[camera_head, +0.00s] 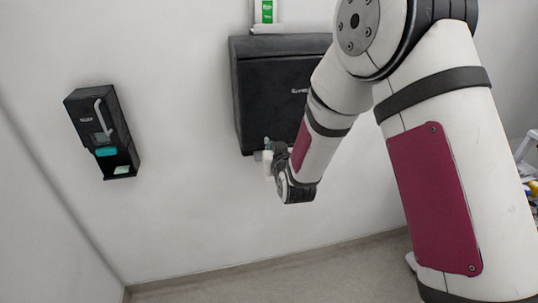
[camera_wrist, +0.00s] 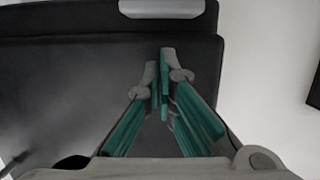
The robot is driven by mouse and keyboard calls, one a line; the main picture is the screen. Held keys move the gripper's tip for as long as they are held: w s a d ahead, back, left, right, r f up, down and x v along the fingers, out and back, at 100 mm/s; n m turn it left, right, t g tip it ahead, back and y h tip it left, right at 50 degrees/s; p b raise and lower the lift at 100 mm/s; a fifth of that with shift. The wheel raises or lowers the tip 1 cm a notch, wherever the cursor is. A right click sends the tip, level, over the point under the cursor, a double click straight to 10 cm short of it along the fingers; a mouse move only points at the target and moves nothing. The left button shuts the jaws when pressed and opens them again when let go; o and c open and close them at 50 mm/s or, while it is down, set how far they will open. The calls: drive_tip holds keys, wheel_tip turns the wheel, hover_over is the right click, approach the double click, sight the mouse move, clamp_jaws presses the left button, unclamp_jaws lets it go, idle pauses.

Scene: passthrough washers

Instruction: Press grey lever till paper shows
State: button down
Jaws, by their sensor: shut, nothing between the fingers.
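The black paper dispenser (camera_head: 275,85) hangs on the wall in the head view, its right side hidden behind my arm. A small part of the grey lever (camera_head: 258,156) shows at its lower edge. In the wrist view the grey lever (camera_wrist: 160,8) is a pale bar at the top edge, set against the dark dispenser body (camera_wrist: 60,80). My gripper (camera_wrist: 164,52) is shut and empty, its fingertips pointing toward the lever, with a gap between them in the picture. In the head view my gripper (camera_head: 268,147) is by the dispenser's lower edge; contact cannot be told.
A black soap dispenser (camera_head: 103,130) with a grey curved handle hangs on the wall to the left. A green and white box (camera_head: 266,12) stands on a ledge above the paper dispenser. The wall between the dispensers and the floor (camera_head: 290,280) are clear.

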drive_tip(key=v, duration=0.8)
drive_tip(key=shift+s, duration=0.25)
drive_tip(key=shift+d, duration=0.15)
idle(0.3)
drive_tip(key=s+d+r+m+g+h+b, duration=0.15)
drive_tip(key=s+d+r+g, duration=0.35)
drive_tip(key=d+r, duration=0.5)
drive_tip(key=s+d+r+g+h, duration=0.1)
drive_tip(key=s+d, duration=0.2)
drive_tip(key=s, duration=0.4)
drive_tip(key=s+d+r+m+g, duration=0.1)
drive_tip(key=s+d, duration=0.2)
drive_tip(key=s, duration=0.5)
drive_tip(key=s+d+r+g+h+b, duration=0.1)
drive_tip(key=s+d+g, duration=0.1)
drive_tip(key=s, duration=0.5)
drive_tip(key=shift+s+d+m+h, duration=0.35)
drive_tip(key=shift+s+d, duration=0.05)
drive_tip(key=shift+d, duration=0.25)
